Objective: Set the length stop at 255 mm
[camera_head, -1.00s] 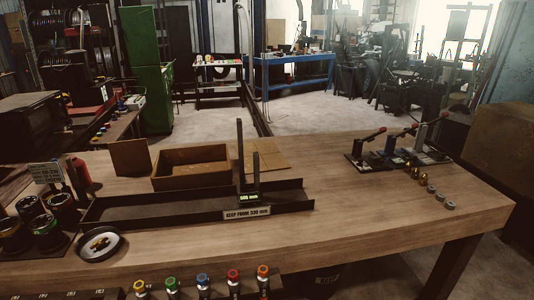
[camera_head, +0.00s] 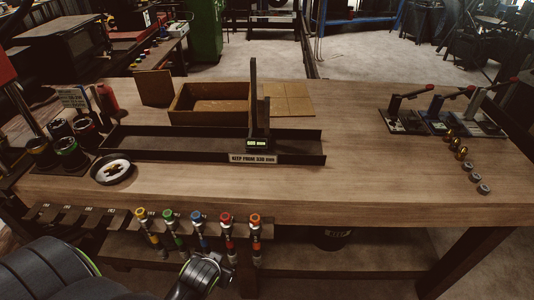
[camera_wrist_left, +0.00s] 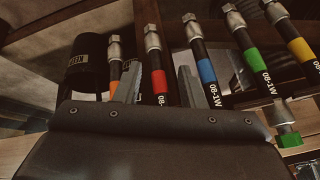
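A label on the trough's front reads "KEEP FROM 330 mm" (camera_head: 253,159). My left gripper (camera_wrist_left: 160,85) shows two separate fingers in the left wrist view, with no object clearly held. In the head view my left arm is low at the front, below the bench top and away from the stop. My right gripper is not in view.
Colour-banded hoses (camera_head: 200,230) hang in a rack at the bench front, close to my left gripper. A wooden box (camera_head: 210,103) stands behind the trough. A round dish (camera_head: 112,169) sits left. Lever tools (camera_head: 437,110) and small fittings (camera_head: 469,165) are right. The front-right bench top is clear.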

